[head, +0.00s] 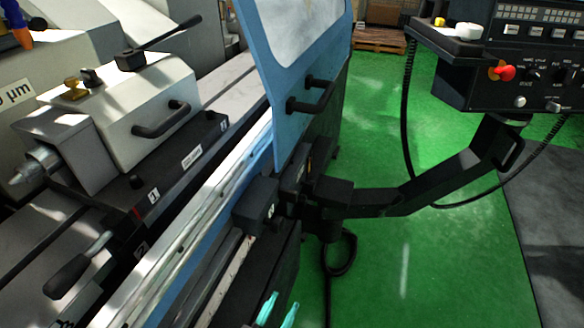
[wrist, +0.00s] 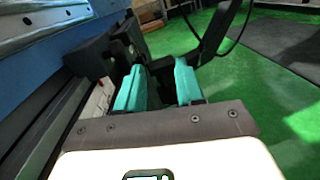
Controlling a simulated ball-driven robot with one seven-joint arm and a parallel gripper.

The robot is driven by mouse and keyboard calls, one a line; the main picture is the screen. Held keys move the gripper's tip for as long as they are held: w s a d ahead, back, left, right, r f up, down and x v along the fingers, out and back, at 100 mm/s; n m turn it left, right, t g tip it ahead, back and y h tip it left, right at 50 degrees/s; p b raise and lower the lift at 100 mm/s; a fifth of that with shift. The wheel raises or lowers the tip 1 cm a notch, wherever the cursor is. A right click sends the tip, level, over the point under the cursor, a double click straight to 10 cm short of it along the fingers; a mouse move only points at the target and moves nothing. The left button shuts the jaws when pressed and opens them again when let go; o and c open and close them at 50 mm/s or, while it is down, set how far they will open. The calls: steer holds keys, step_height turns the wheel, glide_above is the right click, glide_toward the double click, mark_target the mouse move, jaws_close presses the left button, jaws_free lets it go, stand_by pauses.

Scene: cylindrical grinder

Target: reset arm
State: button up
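My gripper (wrist: 158,88) shows in the wrist view with its two teal fingers apart and nothing between them. In the head view only the teal fingertips of my gripper (head: 279,309) show at the bottom edge, in front of the grinder's dark front rail. The grinder's blue door (head: 290,75) with black handles stands behind and above. The control panel (head: 500,60) hangs from a black support arm (head: 440,185) at the right. In the wrist view the fingers point toward the black bracket (wrist: 105,55) of the machine; I cannot tell the exact distance.
A grey tailstock (head: 135,100) sits on the machine bed at the left, with a black-handled lever (head: 75,270) below it. A black cable hangs by the support arm. Open green floor (head: 400,260) lies to the right. A wooden pallet (head: 380,40) stands far back.

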steer(key=s+d+f+m+g, duration=0.2)
steer(key=d+m+g, duration=0.2)
steer(key=d+m, duration=0.3)
steer(key=s+d+f+m+g, duration=0.2)
steer(key=d+f+m+g, duration=0.15)
steer(key=d, duration=0.55)
steer(key=s+d+f+m+g, duration=0.2)
steer(key=d+m+g, duration=0.35)
steer(key=d, duration=0.25)
steer(key=s+d+m+g+y, duration=0.1)
steer(key=s+d+m+y, duration=0.1)
steer(key=s+m+y, duration=0.2)
steer(key=s+d+r+m+g+y, duration=0.1)
steer(key=s+d+m+y, duration=0.2)
steer(key=s+m, duration=0.6)
steer(key=shift+s+d+m+g+y, duration=0.2)
steer(key=shift+d+m+g+y, duration=0.1)
steer(key=shift+m+y, duration=0.1)
